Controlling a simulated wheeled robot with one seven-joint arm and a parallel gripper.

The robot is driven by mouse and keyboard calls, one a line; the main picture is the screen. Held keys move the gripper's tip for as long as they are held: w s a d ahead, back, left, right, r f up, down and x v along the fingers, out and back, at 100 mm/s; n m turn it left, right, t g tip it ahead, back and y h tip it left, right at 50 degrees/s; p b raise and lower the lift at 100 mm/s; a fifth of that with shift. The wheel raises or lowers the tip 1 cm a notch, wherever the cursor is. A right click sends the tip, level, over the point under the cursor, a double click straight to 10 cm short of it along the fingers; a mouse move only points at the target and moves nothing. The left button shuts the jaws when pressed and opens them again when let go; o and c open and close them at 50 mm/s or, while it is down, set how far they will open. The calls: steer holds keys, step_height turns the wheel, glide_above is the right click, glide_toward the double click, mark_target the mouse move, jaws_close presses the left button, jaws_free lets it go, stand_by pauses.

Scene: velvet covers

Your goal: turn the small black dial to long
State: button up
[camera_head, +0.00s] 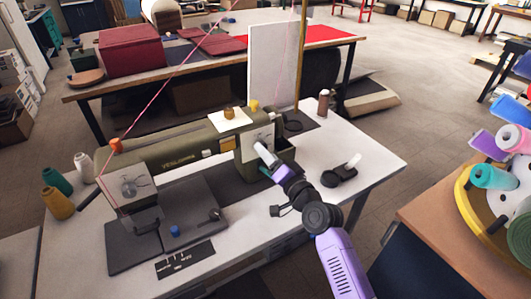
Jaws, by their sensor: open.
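An olive-green sewing machine (185,152) stands on a white table. My gripper (262,152) is at the right end of the machine, in front of a pale plate (252,140) with small markings. The gripper and my purple arm cover part of this plate, and I cannot make out a dial there. I see nothing held in my gripper; contact with the plate is unclear.
A blue knob-like piece (174,231) and a black card with white marks (185,259) lie at front left. Thread spools (57,203) stand at the left. A black object with a white top (341,172) lies right of my arm. The table's right side is mostly clear.

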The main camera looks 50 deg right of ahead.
steer(key=v, duration=0.6)
steer(key=shift+b, duration=0.35)
